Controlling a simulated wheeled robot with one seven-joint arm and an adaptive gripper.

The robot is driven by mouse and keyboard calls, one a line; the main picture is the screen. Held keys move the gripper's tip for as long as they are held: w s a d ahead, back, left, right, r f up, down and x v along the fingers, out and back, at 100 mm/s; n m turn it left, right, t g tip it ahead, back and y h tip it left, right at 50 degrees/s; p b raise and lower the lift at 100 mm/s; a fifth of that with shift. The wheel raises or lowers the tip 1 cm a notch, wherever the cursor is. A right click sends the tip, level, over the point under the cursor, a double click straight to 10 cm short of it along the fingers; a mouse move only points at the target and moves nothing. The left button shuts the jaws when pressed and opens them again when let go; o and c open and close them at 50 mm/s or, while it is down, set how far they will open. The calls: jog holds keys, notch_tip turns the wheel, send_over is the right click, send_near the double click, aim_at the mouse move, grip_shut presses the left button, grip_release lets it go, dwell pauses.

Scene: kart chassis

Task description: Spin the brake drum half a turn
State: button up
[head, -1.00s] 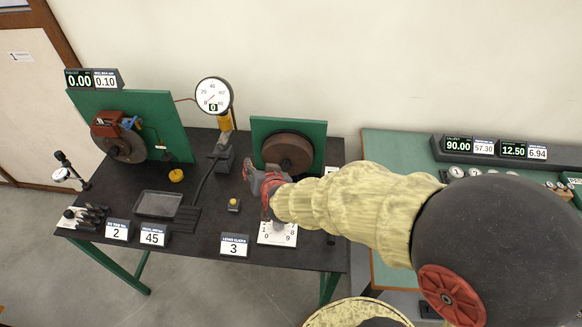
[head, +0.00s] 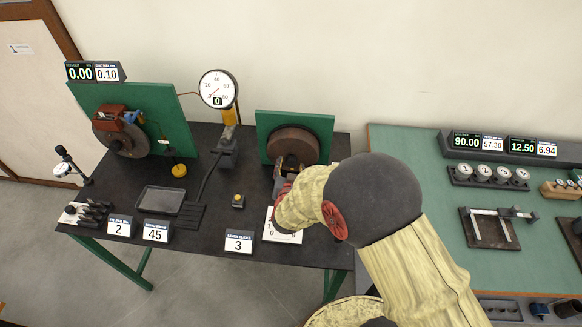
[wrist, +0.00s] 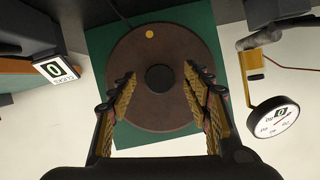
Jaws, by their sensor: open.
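The brake drum (head: 293,141) is a brown round drum on a green upright panel (head: 322,125) at the back of the dark bench. In the wrist view the drum (wrist: 158,108) faces me, with a dark hub (wrist: 160,78) at its middle and a yellow dot (wrist: 149,34) near its rim, at the picture's top. My gripper (wrist: 158,88) is open, its two ridged fingers on either side of the hub and over the drum face. I cannot tell whether they touch the drum. In the head view my gripper (head: 281,177) is in front of the drum's lower part, partly hidden by my arm.
A dial gauge (head: 218,88) on a yellow stand is left of the drum; it also shows in the wrist view (wrist: 274,117). A disc with a red caliper (head: 112,117) is farther left. A white numbered card (head: 270,229) lies below my gripper. A green bench (head: 430,200) stands to the right.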

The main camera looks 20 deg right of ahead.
jog(key=shift+x, duration=0.75)
jog(key=c, duration=0.3)
grip_shut()
